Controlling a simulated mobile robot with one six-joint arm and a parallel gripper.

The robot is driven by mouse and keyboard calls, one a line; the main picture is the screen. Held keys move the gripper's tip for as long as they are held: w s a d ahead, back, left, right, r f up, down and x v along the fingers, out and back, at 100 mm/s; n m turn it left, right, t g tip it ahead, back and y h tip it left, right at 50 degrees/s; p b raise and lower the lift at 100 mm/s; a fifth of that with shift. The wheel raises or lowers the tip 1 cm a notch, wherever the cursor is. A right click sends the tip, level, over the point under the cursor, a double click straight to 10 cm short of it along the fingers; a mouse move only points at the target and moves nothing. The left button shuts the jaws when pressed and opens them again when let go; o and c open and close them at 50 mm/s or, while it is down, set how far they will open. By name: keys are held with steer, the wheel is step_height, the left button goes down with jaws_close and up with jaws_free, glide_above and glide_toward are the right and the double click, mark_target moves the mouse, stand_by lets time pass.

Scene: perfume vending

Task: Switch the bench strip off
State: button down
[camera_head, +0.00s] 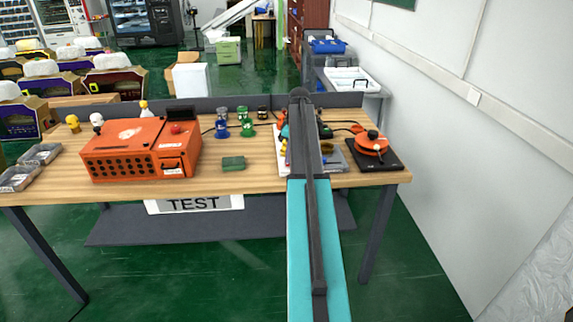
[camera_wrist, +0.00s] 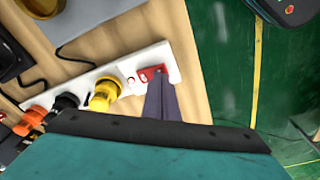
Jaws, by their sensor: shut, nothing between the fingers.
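The bench strip (camera_wrist: 133,82) is a white power strip lying on the wooden bench in the wrist view. A red switch (camera_wrist: 150,73) sits at its right end, partly hidden by my fingers. Yellow (camera_wrist: 104,93), black (camera_wrist: 66,103) and orange (camera_wrist: 37,115) plugs stand in it left of the switch. My gripper (camera_wrist: 160,76) is shut and empty, with its dark fingertips over the lower right edge of the switch. I cannot tell whether they touch it, or which way the switch is set. In the head view my arm covers that part of the bench.
The wooden bench (camera_head: 262,176) holds an orange box (camera_head: 125,155), a green block (camera_head: 233,163), blue and green bottles, and an orange round device (camera_head: 371,143) on a black plate. Cables run behind the strip. A white wall (camera_head: 430,130) stands on the right.

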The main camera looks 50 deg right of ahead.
steer(key=shift+f, duration=0.55)
stand_by(0.6)
step_height(320, 180, up, 7)
steer(key=p, duration=0.3)
stand_by(1.0)
stand_by(0.4)
steer(key=shift+s+f, duration=0.1)
